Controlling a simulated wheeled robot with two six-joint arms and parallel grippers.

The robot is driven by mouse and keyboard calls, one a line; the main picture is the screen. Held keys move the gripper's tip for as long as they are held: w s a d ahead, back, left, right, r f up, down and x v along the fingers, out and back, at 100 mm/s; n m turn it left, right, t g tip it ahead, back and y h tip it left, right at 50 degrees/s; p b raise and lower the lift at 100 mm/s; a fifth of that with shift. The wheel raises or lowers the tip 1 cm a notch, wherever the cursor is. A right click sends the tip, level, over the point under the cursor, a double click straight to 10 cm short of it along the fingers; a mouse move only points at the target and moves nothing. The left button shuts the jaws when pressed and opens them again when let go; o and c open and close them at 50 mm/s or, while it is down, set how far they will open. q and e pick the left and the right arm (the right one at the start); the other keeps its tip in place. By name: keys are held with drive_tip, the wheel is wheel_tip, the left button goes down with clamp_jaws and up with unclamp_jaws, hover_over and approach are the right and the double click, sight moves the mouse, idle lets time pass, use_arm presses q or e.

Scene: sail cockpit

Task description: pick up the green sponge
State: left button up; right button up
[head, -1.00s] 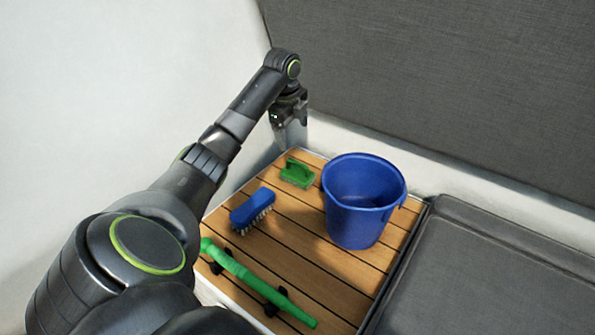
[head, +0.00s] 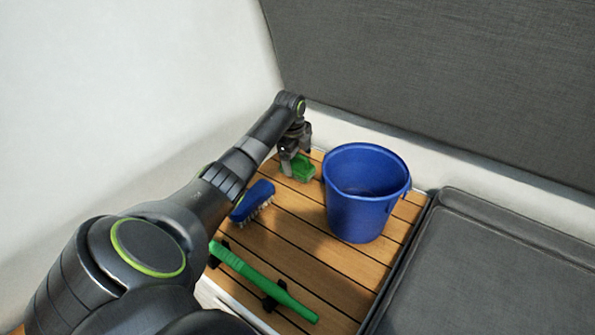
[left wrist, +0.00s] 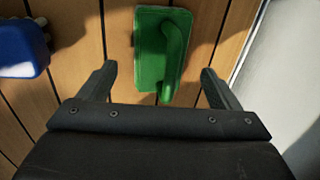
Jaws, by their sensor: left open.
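The green sponge (head: 303,168), a small block with a raised handle, lies on the slatted wooden surface near its far corner, left of the bucket. In the left wrist view the green sponge (left wrist: 153,50) lies ahead of and between the two fingers, its handle along its right side. My left gripper (head: 294,165) is open right at the sponge and partly hides it in the head view. In the left wrist view the open fingers of my left gripper (left wrist: 160,78) stand apart on either side of the sponge's near end. My right gripper is not in view.
A blue bucket (head: 362,210) stands right of the sponge. A blue brush (head: 252,200) with pale bristles lies nearer, and a green handle (head: 262,280) rests in black clips at the front. A grey cushion (head: 490,270) lies right; a pale wall (head: 130,90) rises left.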

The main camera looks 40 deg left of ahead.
sight(299, 156)
use_arm(q)
drive_tip(key=shift+w+f, duration=0.25)
drive_tip(key=shift+f, duration=0.95)
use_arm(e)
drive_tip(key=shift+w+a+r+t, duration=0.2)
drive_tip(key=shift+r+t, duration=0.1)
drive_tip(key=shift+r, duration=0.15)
